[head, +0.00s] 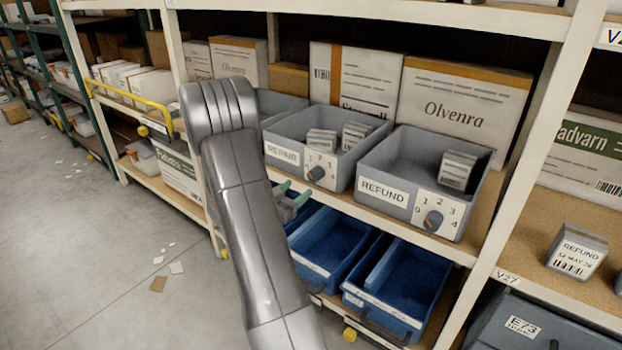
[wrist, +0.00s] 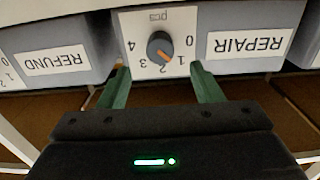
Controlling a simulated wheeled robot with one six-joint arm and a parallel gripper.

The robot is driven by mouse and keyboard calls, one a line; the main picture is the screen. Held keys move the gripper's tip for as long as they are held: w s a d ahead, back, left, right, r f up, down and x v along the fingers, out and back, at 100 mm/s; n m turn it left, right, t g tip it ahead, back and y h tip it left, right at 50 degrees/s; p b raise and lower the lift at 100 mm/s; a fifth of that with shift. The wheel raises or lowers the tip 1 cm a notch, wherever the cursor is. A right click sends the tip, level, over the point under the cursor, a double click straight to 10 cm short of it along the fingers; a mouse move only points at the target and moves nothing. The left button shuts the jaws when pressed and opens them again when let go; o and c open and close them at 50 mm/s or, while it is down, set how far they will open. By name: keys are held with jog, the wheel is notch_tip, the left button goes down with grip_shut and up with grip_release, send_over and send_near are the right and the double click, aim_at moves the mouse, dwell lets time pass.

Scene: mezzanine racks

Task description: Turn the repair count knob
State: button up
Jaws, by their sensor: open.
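The repair count knob (wrist: 160,47) is a dark round dial on a white plate marked 0 to 4, on the front of the grey REPAIR bin (head: 282,132). It also shows in the head view (head: 316,174). In the wrist view the picture is upside down, and the knob's orange mark points near 1 and 2. My gripper (wrist: 158,72) has two green fingers, spread apart and empty. Their tips stand on either side of the knob's line, just short of it, not touching it as far as I can see. My gripper also shows in the head view (head: 292,194).
The grey REFUND bin (head: 384,192) with a similar knob (head: 433,221) stands to the right in the head view. Small boxes (head: 321,140) lie in the REPAIR bin. Blue bins (head: 330,237) sit on the shelf below. A white rack post (head: 520,140) is further right.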

aim_at(312, 178)
jog(key=x, duration=0.8)
jog(key=shift+w+d, duration=0.1)
jog(key=shift+w, duration=0.05)
jog(key=c, duration=1)
